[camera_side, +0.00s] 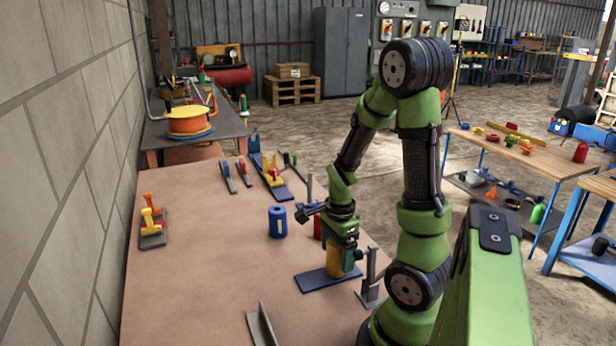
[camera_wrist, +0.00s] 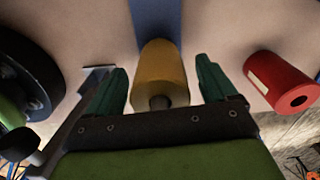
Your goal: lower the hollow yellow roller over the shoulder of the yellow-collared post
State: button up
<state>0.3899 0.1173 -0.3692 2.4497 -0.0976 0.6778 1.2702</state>
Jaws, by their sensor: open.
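The yellow roller (camera_side: 335,260) stands upright on a blue plate (camera_side: 312,281) on the bench, below my gripper (camera_side: 340,241). In the wrist view the yellow roller (camera_wrist: 160,70) lies between the two green fingers of my gripper (camera_wrist: 160,88). The fingers are open, with a visible gap on each side of it. A dark round stub (camera_wrist: 159,102) shows at the roller's near end and looks like the post's top inside the bore. The post's yellow collar and shoulder cannot be made out, so I cannot tell how the roller seats there.
A blue roller (camera_side: 277,222) stands left of my gripper. A red roller (camera_wrist: 280,82) is close on the right in the wrist view. A grey upright stand (camera_side: 370,283) is close to the right of the plate. A metal angle piece (camera_side: 262,326) lies in front. The bench's left-middle is clear.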

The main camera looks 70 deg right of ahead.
notch_tip(320, 180, up, 17)
dwell(0.4)
